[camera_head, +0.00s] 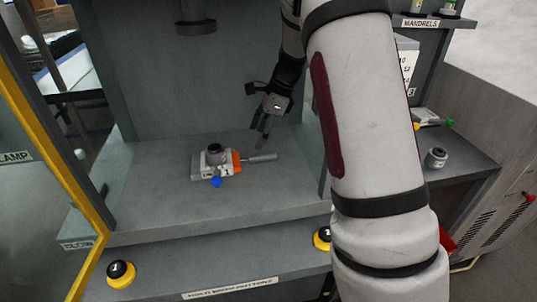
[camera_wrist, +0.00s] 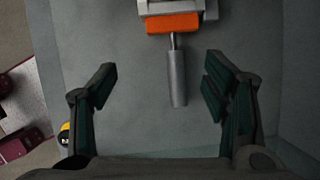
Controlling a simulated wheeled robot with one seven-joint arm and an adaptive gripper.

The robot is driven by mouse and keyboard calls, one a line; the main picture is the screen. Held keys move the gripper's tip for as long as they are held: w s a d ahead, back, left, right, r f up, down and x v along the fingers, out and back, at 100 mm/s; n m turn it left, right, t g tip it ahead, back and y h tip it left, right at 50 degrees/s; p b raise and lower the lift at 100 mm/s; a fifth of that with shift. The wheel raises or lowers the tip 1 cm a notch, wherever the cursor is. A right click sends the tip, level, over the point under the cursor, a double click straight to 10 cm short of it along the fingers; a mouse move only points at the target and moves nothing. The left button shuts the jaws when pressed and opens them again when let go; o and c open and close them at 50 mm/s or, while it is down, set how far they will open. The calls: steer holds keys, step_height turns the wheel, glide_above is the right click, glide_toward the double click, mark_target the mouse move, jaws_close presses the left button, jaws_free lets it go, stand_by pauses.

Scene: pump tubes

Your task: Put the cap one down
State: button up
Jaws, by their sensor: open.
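A grey fixture (camera_head: 197,170) lies on the floor of the press bay, with an orange block (camera_head: 236,161) and a grey rod handle (camera_head: 263,157) pointing right. A short dark round piece (camera_head: 215,152) stands upright on it; it may be cap one, but I cannot tell. My gripper (camera_head: 262,135) is above and behind the handle, its fingers apart and empty. In the wrist view, the handle (camera_wrist: 176,80) and the orange block (camera_wrist: 172,23) show beyond the open gripper (camera_wrist: 160,72). The round piece is out of that view.
A blue knob (camera_head: 216,182) sits at the fixture's front. A grey ring-shaped part (camera_head: 436,158) stands on the right side shelf (camera_head: 465,160). The press ram (camera_head: 195,27) hangs above. Yellow-based buttons (camera_head: 120,273) line the front ledge. The bay floor left of the fixture is clear.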

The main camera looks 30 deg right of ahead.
steer(key=s+a+r+n, duration=0.5)
steer(key=s+r+n, duration=0.1)
steer(key=s+r, duration=0.15)
steer(key=s+a+r+n, duration=0.5)
steer(key=s+r, duration=0.1)
steer(key=s, duration=0.3)
steer(key=s+a+n+t+h, duration=0.1)
steer(key=s+n+h, duration=0.3)
steer(key=s+n, duration=0.7)
steer(key=s, duration=0.7)
steer(key=shift+a+f+n+t, duration=0.15)
steer(key=shift+f+n+t, duration=0.15)
steer(key=shift+f+n, duration=0.1)
